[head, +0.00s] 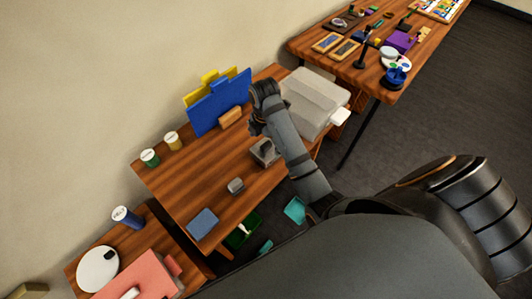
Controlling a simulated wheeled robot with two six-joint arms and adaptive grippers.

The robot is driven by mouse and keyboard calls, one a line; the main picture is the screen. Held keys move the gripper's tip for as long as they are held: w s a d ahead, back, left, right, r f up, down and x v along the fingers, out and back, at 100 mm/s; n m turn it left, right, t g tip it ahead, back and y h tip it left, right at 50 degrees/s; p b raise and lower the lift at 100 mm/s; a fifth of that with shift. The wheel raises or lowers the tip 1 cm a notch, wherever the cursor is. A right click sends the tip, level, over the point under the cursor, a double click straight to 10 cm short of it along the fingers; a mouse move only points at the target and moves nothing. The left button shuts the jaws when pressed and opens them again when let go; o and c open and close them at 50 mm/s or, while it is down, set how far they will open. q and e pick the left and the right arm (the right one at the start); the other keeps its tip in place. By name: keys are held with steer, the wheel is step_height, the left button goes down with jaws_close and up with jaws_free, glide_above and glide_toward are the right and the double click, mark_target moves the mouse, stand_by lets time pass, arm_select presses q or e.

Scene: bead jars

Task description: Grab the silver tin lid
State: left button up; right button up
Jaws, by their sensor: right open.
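I cannot make out the silver tin lid with certainty. A small grey, rounded metallic item (236,186) lies on the brown wooden table (190,185), too small to identify. A grey, dark-edged block (265,153) stands farther right, partly beside my arm. My right gripper (256,128) hangs over the table at the bent end of my arm, left of the grey case. It is small and dark here; it is open, and I see nothing held in it. It is up and to the right of the grey rounded item, apart from it. My left gripper is not in view.
A lower table holds a blue jar (124,217). Another cluttered table is at upper right.

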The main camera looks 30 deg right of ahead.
steer(key=shift+f, duration=0.95)
steer(key=shift+r, duration=0.2)
steer(key=c, duration=0.4)
jaws_close()
steer(key=shift+s+f, duration=0.1)
